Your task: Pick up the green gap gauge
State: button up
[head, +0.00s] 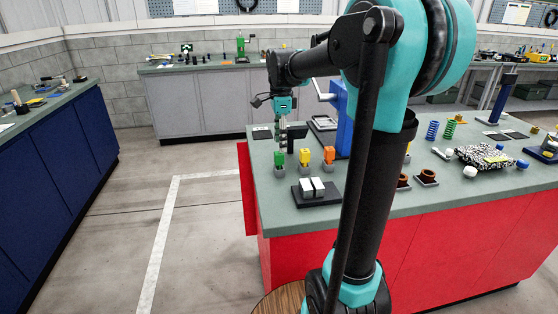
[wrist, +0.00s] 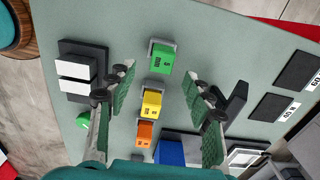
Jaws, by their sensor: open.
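The green gap gauge (head: 279,160) stands in a small grey holder at the left end of a row on the red bench. In the wrist view, the green gap gauge (wrist: 161,58) is at the top centre, just beyond the fingertips. A yellow gauge (wrist: 152,103) and an orange gauge (wrist: 144,133) are in line below it, and they also show in the head view, yellow (head: 304,157) and orange (head: 329,155). My gripper (wrist: 160,82) is open and empty above the row, its green-padded fingers on either side of it. The head view shows my gripper (head: 283,138) behind the gauges.
A black base with two pale blocks (head: 312,187) stands in front of the gauges. A blue upright press (head: 342,120) is behind them to the right. Black labelled plates (wrist: 300,71) lie at the right of the wrist view. The bench's left edge is close to the row.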

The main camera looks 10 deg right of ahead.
aim_at(279, 153)
jog(key=shift+w+a+f, duration=0.1)
jog(key=shift+a+f, duration=0.05)
jog(key=shift+f, duration=1.7)
jog(key=shift+a+f, duration=0.1)
jog(key=shift+f, duration=1.75)
jog(key=c, duration=1.1)
